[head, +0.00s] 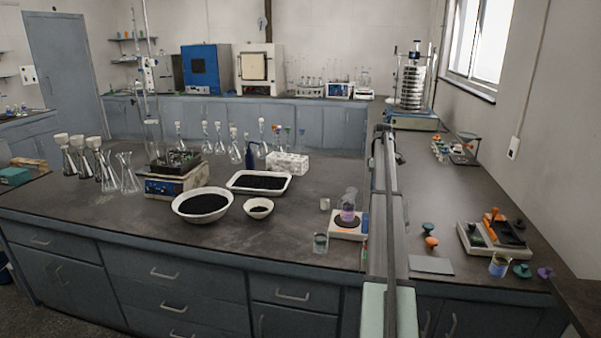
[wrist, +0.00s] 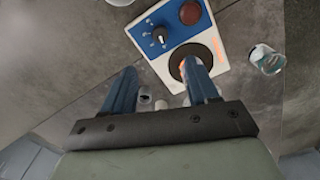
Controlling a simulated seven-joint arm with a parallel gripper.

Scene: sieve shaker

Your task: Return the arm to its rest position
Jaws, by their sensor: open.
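My gripper (wrist: 160,68) shows in the wrist view with two blue fingers standing apart on a dark crossbar. Nothing is held between them. Beyond the fingertips lies a blue and white device (wrist: 165,22) with a dial, a red knob and a round black plate; the right finger overlaps the plate in the picture. In the head view my pale arm runs up the picture right of centre. I cannot make out the fingers there. The sieve shaker (head: 412,82) with its stacked sieves stands upright at the back right, apart from the fingers in the wrist view.
Bowls, a tray (head: 238,186) and several flasks fill the left bench. A grey holder (head: 468,236) lies right. The front-left benchtop is bare.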

